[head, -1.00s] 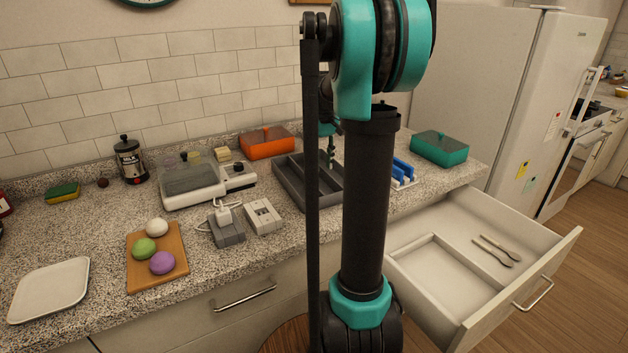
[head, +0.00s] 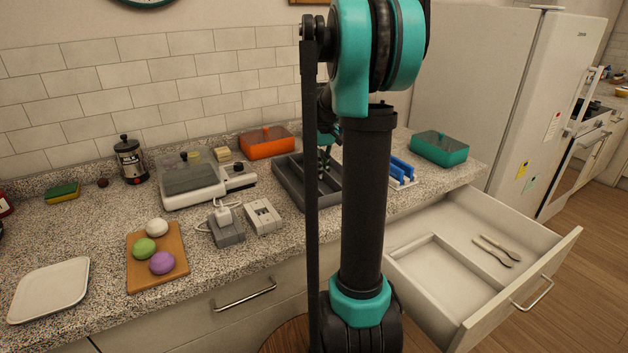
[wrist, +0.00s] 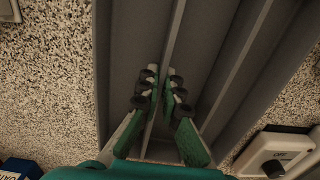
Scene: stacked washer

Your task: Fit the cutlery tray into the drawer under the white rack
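The grey cutlery tray (head: 285,185) lies on the counter behind my arm, which hides part of it. It has long compartments with dividers; its dark floor also fills the middle of the wrist view (wrist: 128,50). My gripper (wrist: 163,78) reaches down into it, with green fingers close on either side of one divider, apparently shut on it. The tray rests on the counter. The open drawer (head: 430,270) is below the counter at right.
Two pieces of cutlery (head: 495,250) lie in the drawer's right part, beside a raised-edge section at left. A teal box (head: 439,149) and an orange box (head: 267,143) stand at the back. A white appliance (head: 195,182) and grey socket blocks (head: 264,216) are left of the tray.

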